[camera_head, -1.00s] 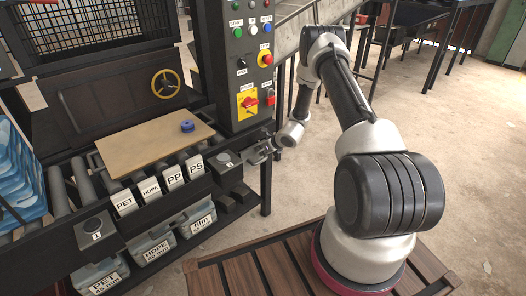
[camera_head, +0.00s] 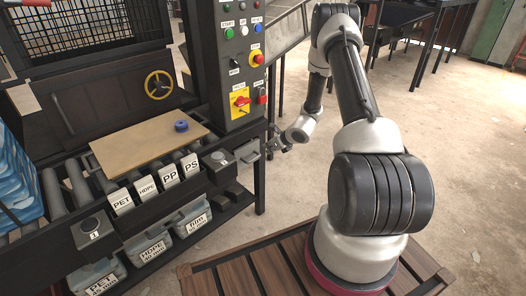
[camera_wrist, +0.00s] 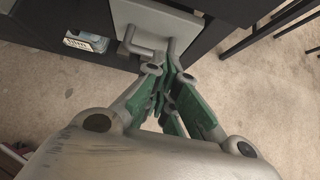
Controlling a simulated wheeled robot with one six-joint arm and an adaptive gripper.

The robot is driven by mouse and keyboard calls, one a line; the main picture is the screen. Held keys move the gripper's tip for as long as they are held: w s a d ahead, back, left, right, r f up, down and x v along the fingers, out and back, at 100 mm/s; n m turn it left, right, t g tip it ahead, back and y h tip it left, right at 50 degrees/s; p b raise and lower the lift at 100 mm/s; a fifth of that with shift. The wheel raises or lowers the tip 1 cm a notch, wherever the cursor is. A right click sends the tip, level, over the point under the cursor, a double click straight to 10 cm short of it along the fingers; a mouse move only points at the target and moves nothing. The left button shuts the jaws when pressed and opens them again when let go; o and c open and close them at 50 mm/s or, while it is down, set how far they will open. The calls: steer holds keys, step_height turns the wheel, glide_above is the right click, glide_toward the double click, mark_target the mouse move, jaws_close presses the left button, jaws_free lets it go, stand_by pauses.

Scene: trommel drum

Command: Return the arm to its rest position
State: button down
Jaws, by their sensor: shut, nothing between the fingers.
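My arm is raised and bent at the right of the head view, with its forearm hanging down. My gripper (camera_head: 276,146) is at the lower end of the forearm, just right of the conveyor's end and below the control panel. In the wrist view my gripper (camera_wrist: 172,80) has its green-padded fingers together at the tips, with nothing between them. Past the tips is a grey plate with a bent metal handle (camera_wrist: 143,48). I cannot tell whether the fingers touch it.
The control panel (camera_head: 236,60) with buttons and a red switch stands close by. Labelled bins (camera_head: 148,246) sit below. The floor (camera_head: 460,160) at the right is clear.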

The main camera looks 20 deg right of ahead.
steer(key=s+a+r+n+g+y, duration=0.2)
steer(key=s+a+r+n+g, duration=0.15)
steer(key=s+r+n, duration=0.55)
steer(key=s+a+r+n+g+y, duration=0.35)
steer(key=s+r+n, duration=0.2)
steer(key=s, duration=0.55)
steer(key=s+d+r+n+t+h, duration=0.1)
steer(key=s+r+n+h, duration=0.3)
steer(key=s+r+n, duration=0.4)
steer(key=s+d+r+n+t+h, duration=0.2)
steer(key=s+r+n, duration=0.7)
steer(key=r, duration=1.1)
steer(key=s+h, duration=0.2)
steer(key=s, duration=0.2)
steer(key=shift+s+d+r, duration=0.15)
steer(key=shift+r, duration=0.2)
steer(key=shift+n+h, duration=0.25)
